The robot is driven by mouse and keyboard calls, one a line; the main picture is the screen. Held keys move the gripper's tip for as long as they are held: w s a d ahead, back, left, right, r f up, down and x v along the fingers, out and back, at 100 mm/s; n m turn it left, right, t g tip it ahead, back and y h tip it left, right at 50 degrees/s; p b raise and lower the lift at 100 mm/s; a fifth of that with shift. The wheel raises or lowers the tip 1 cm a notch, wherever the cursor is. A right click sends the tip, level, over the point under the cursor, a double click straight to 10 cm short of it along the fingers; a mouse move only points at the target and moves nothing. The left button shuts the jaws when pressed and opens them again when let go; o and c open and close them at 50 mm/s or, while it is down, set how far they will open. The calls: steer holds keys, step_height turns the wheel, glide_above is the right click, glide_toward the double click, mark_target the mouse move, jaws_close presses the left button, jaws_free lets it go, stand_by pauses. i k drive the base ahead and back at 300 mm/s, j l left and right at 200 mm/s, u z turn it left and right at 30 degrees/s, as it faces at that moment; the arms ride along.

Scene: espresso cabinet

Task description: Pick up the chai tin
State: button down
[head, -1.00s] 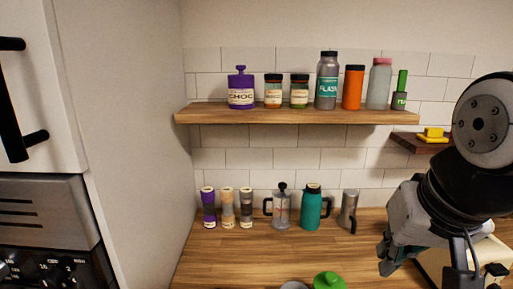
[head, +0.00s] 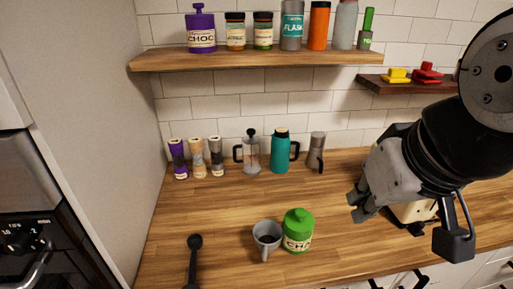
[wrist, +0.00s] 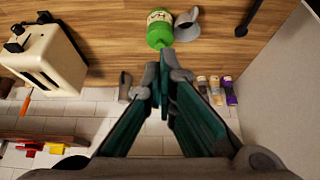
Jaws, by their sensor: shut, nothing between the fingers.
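The chai tin is a green lidded jar (head: 298,231) with a pale label, its lettering partly readable. It stands upright on the wooden counter, right of a grey cup (head: 267,234). The tin also shows in the wrist view (wrist: 159,29), just beyond my fingertips at top centre. My gripper (wrist: 163,80) is shut and empty, apart from the tin. In the head view, my gripper (head: 395,187) is to the right of the tin, above the counter.
A cream toaster (wrist: 45,60) stands on the counter near my gripper. Along the wall are several grinders (head: 198,158), a French press (head: 251,152), a teal flask (head: 280,152) and a steel pitcher (head: 315,151). A dark scoop (head: 194,262) lies left. A loaded shelf (head: 255,57) hangs above.

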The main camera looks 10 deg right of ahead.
mark_target(294, 243)
steer(key=z, duration=0.6)
steer(key=k+j+z, duration=0.15)
steer(key=j+z, duration=0.2)
steer(key=k+j+z, duration=0.2)
steer(key=z, duration=0.15)
steer(key=k+j+z, duration=0.2)
steer(key=z, duration=0.15)
